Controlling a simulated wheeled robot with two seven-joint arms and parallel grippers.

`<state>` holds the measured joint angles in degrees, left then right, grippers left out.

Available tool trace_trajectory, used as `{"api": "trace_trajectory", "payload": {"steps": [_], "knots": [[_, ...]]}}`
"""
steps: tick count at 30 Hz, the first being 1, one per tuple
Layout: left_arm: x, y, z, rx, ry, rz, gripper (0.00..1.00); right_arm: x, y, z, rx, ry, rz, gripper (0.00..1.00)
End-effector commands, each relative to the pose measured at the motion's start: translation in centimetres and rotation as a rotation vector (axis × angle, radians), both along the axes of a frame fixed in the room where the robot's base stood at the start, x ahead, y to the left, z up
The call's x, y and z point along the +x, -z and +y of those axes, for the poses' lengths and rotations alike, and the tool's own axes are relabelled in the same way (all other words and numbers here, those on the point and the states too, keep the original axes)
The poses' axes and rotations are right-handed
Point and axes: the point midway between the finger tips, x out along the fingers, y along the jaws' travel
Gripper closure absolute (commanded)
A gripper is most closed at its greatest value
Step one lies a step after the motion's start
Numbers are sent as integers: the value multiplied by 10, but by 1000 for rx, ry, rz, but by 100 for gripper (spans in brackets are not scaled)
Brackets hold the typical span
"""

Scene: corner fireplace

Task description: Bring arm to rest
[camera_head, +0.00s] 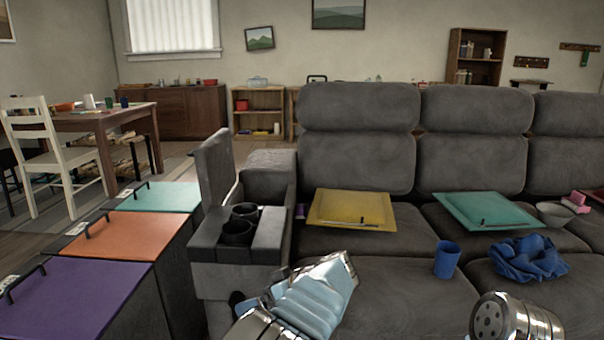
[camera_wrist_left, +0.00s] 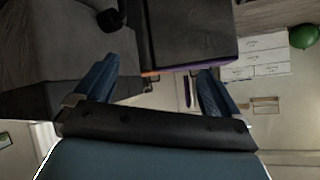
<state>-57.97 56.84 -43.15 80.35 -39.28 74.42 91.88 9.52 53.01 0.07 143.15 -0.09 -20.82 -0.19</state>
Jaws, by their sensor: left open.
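My left gripper (camera_wrist_left: 156,88) shows in the left wrist view with its two blue fingers spread apart. Nothing is held between them. In the head view, my silver and light blue left arm (camera_head: 305,295) comes in at the bottom centre, in front of the sofa seat; its fingers cannot be made out there. A silver part of my right arm (camera_head: 515,318) shows at the bottom right, and the right gripper is out of view.
The grey sofa (camera_head: 355,150) fills the middle and right. Its seats hold a yellow tray (camera_head: 330,208), teal tray (camera_head: 460,202), blue cup (camera_head: 447,260) and blue cloth (camera_head: 528,262). Bins with purple (camera_head: 75,295), orange (camera_head: 145,232) and teal (camera_head: 165,197) lids stand left.

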Motion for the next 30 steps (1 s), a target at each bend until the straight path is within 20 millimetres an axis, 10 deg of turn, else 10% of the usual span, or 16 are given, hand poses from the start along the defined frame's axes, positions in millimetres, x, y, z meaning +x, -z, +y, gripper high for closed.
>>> {"api": "trace_trajectory", "payload": {"steps": [8,16,22,30], "knots": [[-20,135,43,-211,166,382,3,-1,-6,2,2,-3,2,57],[-157,311,51,-815,532,704,3,-2,-18,5,8,-9,4,57],[-240,329,27,-1058,750,547,3,-3,-25,8,11,-14,6,57],[-264,320,25,-1058,827,448,3,-4,-26,9,13,-15,7,57]]}}
